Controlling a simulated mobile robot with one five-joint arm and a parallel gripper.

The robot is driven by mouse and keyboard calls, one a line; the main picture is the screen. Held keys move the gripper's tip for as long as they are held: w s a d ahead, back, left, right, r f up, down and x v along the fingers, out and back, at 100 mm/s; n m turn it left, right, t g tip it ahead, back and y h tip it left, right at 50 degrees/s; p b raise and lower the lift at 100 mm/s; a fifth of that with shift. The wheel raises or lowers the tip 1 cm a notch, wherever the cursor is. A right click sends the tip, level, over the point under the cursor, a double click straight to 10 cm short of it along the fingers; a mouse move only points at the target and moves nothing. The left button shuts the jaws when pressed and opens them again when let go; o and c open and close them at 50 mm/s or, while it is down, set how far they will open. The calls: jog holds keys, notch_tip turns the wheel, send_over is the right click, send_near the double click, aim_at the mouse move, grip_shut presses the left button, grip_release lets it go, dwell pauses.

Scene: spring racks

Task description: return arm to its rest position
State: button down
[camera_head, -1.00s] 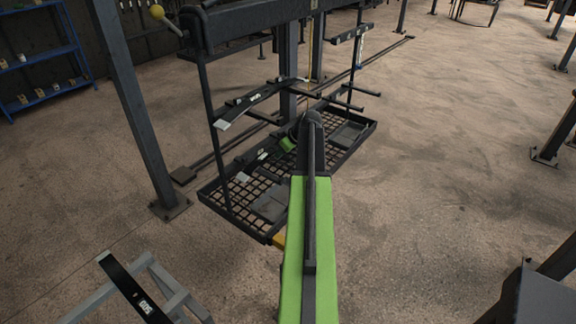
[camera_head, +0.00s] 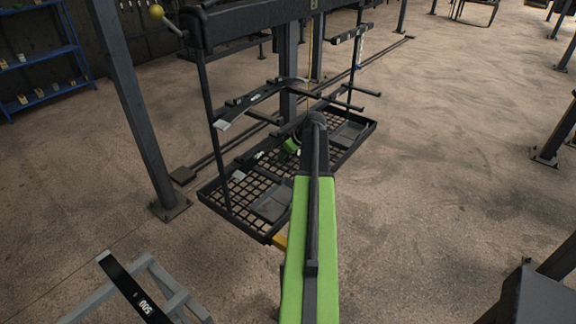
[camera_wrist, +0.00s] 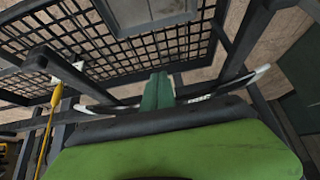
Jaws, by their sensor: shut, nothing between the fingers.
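My gripper (camera_wrist: 158,90) shows in the wrist view as two dark green fingers pressed together, with nothing between them. In the head view my green and black arm (camera_head: 310,235) reaches forward to the rack, and its end hides most of the gripper. A bit of green wrist (camera_head: 291,146) shows left of the arm's end, in front of the basket. A black curved leaf spring (camera_head: 262,97) with pale tips lies across the rack's arms. In the wrist view a curved dark bar with pale tips runs behind the fingers; whether they touch it I cannot tell.
The hanging rack has a mesh basket (camera_head: 247,192) below and a thick top beam (camera_head: 262,22). A steel post (camera_head: 135,110) stands at left. A grey stand (camera_head: 170,290) carrying a black bar (camera_head: 130,284) is at lower left. The floor (camera_head: 455,130) at right is open.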

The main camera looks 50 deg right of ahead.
jog(key=s, duration=0.2)
jog(key=shift+s, duration=0.3)
jog(key=shift+r, duration=0.1)
